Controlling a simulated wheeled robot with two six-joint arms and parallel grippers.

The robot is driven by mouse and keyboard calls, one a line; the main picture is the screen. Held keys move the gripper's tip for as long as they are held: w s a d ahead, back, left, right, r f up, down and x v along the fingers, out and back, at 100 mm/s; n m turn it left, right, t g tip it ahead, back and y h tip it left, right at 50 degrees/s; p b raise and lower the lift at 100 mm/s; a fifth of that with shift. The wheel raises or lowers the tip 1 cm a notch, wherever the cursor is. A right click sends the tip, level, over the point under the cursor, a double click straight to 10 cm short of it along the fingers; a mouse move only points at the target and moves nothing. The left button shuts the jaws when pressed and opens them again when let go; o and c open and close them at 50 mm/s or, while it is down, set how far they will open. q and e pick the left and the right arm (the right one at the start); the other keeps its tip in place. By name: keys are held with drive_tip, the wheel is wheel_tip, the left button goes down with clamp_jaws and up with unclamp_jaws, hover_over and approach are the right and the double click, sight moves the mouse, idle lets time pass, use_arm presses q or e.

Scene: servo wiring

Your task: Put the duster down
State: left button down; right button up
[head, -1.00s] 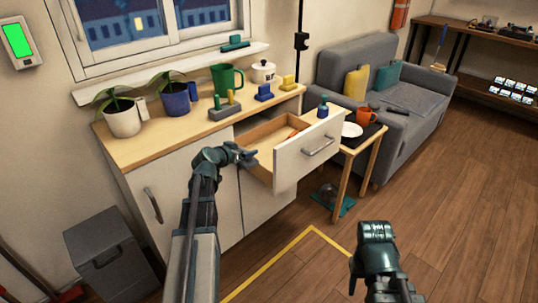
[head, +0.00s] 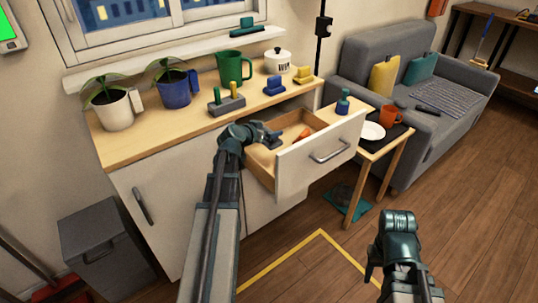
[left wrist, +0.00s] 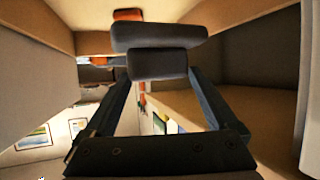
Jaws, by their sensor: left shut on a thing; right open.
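My left gripper (head: 275,139) is over the open drawer (head: 320,153), near its left side. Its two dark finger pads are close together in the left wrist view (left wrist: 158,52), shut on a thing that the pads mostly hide. I take it to be the duster, but its shape does not show clearly. An orange item (head: 303,134) lies in the drawer just right of the gripper; orange also shows beyond the pads in the left wrist view (left wrist: 128,14). My right gripper (head: 373,276) is open and empty, low over the floor in front.
On the worktop (head: 160,138) stand two potted plants, a green mug (head: 231,68), a white pot (head: 277,61) and small coloured blocks. A side table (head: 392,145) with a plate and orange cup stands right of the drawer. The floor at right is clear.

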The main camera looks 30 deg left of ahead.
sight(268, 142)
use_arm(q)
wheel_tip(268, 142, down, 5)
drive_tip(key=b, duration=0.4)
drive_tip(key=shift+f, duration=0.15)
drive_tip(key=shift+f+b, duration=0.1)
drive_tip(key=shift+b, duration=0.25)
wheel_tip(268, 142, down, 4)
drive_tip(key=b, duration=0.3)
drive_tip(key=shift+r, duration=0.25)
drive_tip(key=shift+f+b, duration=0.15)
drive_tip(key=shift+b, duration=0.25)
unclamp_jaws()
